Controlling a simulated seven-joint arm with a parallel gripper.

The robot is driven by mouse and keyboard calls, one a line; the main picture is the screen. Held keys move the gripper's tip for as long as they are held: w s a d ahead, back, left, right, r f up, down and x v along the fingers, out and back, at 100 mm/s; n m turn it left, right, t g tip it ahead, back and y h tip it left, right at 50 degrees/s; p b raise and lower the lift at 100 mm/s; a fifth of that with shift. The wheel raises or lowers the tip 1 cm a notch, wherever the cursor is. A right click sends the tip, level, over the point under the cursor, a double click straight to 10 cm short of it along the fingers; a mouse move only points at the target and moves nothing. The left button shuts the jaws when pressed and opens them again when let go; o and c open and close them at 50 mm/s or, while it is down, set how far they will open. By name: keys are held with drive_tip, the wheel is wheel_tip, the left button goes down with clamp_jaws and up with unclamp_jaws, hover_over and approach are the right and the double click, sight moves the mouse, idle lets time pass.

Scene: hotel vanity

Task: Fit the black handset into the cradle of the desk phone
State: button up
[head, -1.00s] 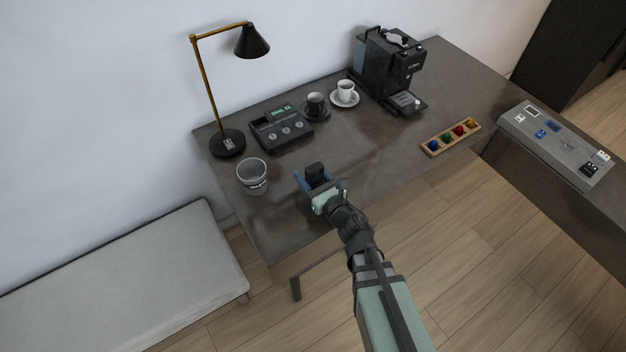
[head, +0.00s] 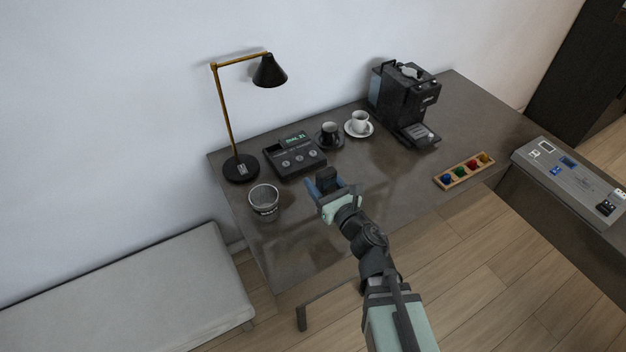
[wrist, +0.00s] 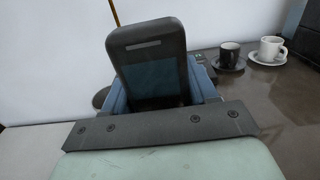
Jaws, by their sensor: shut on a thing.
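The black handset (wrist: 150,62) is held upright between the blue fingers of my gripper (head: 323,186), which is shut on it. In the wrist view the handset stands in front of the camera and hides most of the desk phone. In the head view the handset (head: 326,177) shows as a dark block above the table. The black desk phone (head: 296,157), with a green lit display and several round buttons, sits on the table beyond my gripper, up and to the left. Its cradle (head: 277,150) appears to be the empty left side. The handset is apart from the phone.
A desk lamp (head: 241,168) stands left of the phone, and a mesh bin (head: 264,202) sits nearer the front. A black cup (head: 330,131) and a white cup (head: 360,121) stand right of it, then a coffee machine (head: 405,100). A tray of capsules (head: 464,171) lies further right.

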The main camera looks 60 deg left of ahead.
drive_tip(key=s+a+r+n+g, duration=0.1)
drive_tip(key=s+a+r, duration=0.15)
drive_tip(key=a, duration=0.95)
drive_tip(key=s+a+r+n+g, duration=0.1)
drive_tip(key=s+a+g, duration=0.15)
drive_tip(key=a, duration=0.95)
drive_tip(key=w+a+f+m+t, duration=0.2)
drive_tip(key=w+a+t, duration=0.25)
drive_tip(key=a, duration=0.45)
drive_tip(key=shift+g, duration=0.5)
drive_tip(key=shift+f, duration=4.95)
